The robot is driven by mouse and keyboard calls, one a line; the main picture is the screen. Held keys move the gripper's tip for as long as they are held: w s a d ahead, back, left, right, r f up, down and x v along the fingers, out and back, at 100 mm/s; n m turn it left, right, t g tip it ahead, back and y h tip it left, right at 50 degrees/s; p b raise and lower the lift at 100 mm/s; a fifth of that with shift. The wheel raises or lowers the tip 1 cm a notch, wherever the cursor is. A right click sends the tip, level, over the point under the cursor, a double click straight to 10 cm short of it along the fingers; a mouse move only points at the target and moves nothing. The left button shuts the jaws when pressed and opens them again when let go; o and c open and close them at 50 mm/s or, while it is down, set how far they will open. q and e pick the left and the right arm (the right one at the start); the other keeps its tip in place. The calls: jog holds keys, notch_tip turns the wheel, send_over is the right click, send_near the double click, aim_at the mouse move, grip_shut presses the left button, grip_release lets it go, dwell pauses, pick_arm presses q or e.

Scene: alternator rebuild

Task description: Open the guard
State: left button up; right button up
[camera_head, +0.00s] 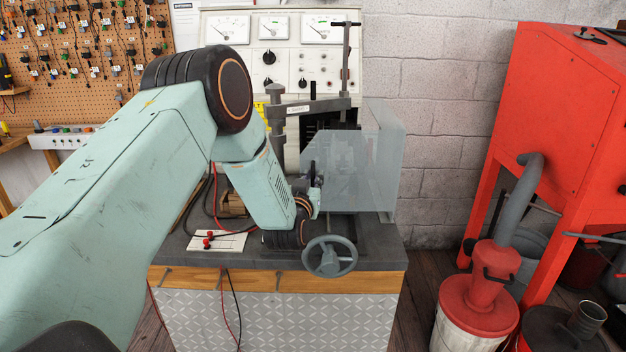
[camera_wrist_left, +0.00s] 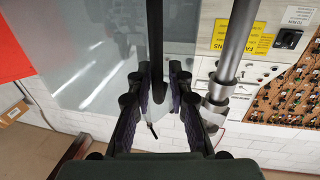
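The guard (camera_head: 345,165) is a clear, see-through box-like cover on the bench machine, standing upright over its bed. In the left wrist view its pale panel (camera_wrist_left: 85,60) fills the left side. A dark upright handle bar (camera_wrist_left: 155,45) runs down in front of it. My left gripper (camera_head: 316,180) is at the guard's left side in the head view. In the left wrist view the gripper (camera_wrist_left: 159,75) has one finger on each side of the bar, with a narrow gap showing on the right. My right gripper is not in view.
A handwheel (camera_head: 329,256) sits at the bench front, just below my left wrist. A grey post with a clamp arm (camera_head: 310,106) stands behind the guard. A meter panel (camera_head: 270,50) is at the back. A red cabinet (camera_head: 560,130) stands at the right.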

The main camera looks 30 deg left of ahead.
pick_arm(q)
jog(key=shift+w+d, duration=0.15)
jog(key=shift+c, duration=0.2)
jog(key=shift+c, duration=0.7)
grip_shut()
